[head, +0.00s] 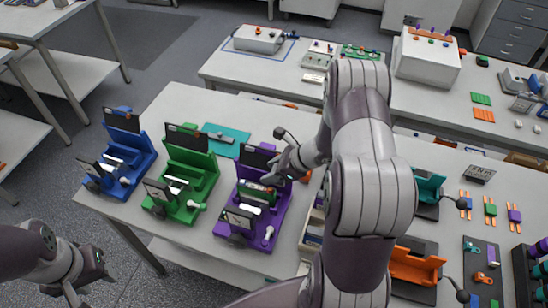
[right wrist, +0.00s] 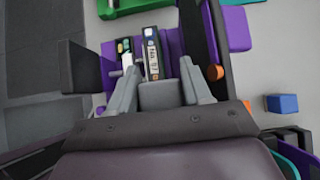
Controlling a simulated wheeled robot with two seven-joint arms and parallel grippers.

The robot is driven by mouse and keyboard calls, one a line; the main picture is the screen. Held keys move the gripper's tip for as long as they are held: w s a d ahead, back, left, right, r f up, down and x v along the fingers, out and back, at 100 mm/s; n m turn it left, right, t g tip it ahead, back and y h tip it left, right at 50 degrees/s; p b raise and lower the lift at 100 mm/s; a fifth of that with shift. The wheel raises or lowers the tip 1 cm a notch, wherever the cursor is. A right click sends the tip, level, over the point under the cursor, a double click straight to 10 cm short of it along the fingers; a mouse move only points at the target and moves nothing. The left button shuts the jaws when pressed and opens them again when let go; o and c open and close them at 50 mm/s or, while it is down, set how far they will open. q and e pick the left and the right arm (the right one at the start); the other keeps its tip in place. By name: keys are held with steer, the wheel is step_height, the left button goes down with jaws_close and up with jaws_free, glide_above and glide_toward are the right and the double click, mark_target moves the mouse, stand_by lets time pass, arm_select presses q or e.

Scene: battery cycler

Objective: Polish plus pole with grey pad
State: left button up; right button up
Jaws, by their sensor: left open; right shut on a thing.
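My right gripper (head: 272,178) is at the purple cycler (head: 262,228), low over its bay. In the right wrist view, my right gripper (right wrist: 160,92) is shut on a grey block (right wrist: 160,96), which looks like the grey pad. The block's far end is at the near end of a dark battery cell with a white label (right wrist: 153,62); whether they touch, I cannot tell. The pole is hidden or too small to make out. A second slim cell with green (right wrist: 125,48) lies to the left of it. My left gripper (head: 88,285) is open and empty, off the table's front left.
A green cycler (head: 188,190) and a blue cycler (head: 126,172) stand to the left. A teal mat (head: 238,150) lies behind. A small blue block (right wrist: 282,103) lies right of the purple cycler.

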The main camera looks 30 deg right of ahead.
step_height(320, 180, up, 4)
steer(key=shift+s+d+f+p, duration=0.1)
steer(key=shift+s+p, duration=0.05)
steer(key=shift+p, duration=1.05)
steer(key=shift+r+p, duration=0.3)
steer(key=shift+r, duration=0.05)
